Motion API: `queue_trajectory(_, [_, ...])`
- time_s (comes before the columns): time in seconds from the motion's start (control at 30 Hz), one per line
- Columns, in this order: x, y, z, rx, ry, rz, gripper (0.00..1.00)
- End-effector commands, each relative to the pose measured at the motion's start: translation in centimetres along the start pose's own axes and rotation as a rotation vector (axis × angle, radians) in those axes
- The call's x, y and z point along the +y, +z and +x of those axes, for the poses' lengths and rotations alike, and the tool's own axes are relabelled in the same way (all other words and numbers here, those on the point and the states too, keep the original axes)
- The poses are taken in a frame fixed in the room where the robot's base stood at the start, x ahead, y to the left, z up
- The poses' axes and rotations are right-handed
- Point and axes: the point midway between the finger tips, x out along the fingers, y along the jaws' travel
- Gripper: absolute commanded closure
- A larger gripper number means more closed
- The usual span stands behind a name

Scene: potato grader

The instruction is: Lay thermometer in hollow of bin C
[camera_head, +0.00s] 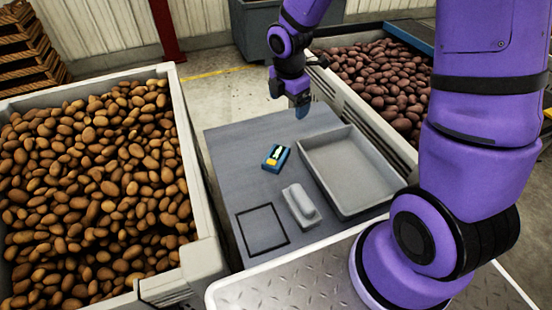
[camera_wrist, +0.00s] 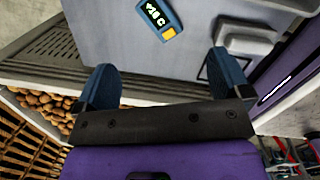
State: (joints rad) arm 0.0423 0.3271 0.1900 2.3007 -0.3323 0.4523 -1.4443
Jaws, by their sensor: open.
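The thermometer (camera_head: 276,158) is a small blue device with a light display and a yellow patch. It lies flat on the grey table (camera_head: 228,160), left of the shallow tray. It also shows at the top of the wrist view (camera_wrist: 158,18). My gripper (camera_head: 302,106) is above the far part of the table, apart from the thermometer. In the wrist view its two blue fingers (camera_wrist: 165,80) are spread wide with nothing between them. I see no label telling which bin is C. One bin (camera_head: 172,90) holds brown potatoes at left; another (camera_head: 350,115) holds reddish potatoes at right.
An empty grey tray (camera_head: 345,207) stands on the table's right side. A pale grey block-like object (camera_head: 300,204) sits beside it. A black square outline (camera_head: 262,230) marks the near table. A grey container (camera_head: 250,30) stands behind. The table's far left part is clear.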

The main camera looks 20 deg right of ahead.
Motion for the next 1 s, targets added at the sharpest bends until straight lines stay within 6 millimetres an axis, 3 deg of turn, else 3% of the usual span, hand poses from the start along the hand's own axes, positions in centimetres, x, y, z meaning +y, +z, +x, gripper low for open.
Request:
queue_trajectory(0.1, [0.6, -1.1, 4.2, 0.037, -0.032, -0.174, 0.04])
queue_trajectory(0.3, [1.1, -2.6, 9.1, 0.090, -0.048, -0.396, 0.04])
queue_trajectory(0.8, [0.9, -3.7, 15.0, 0.114, -0.051, -0.484, 0.04])
queue_trajectory(1.0, [0.8, -3.8, 16.4, 0.112, -0.049, -0.482, 0.04])
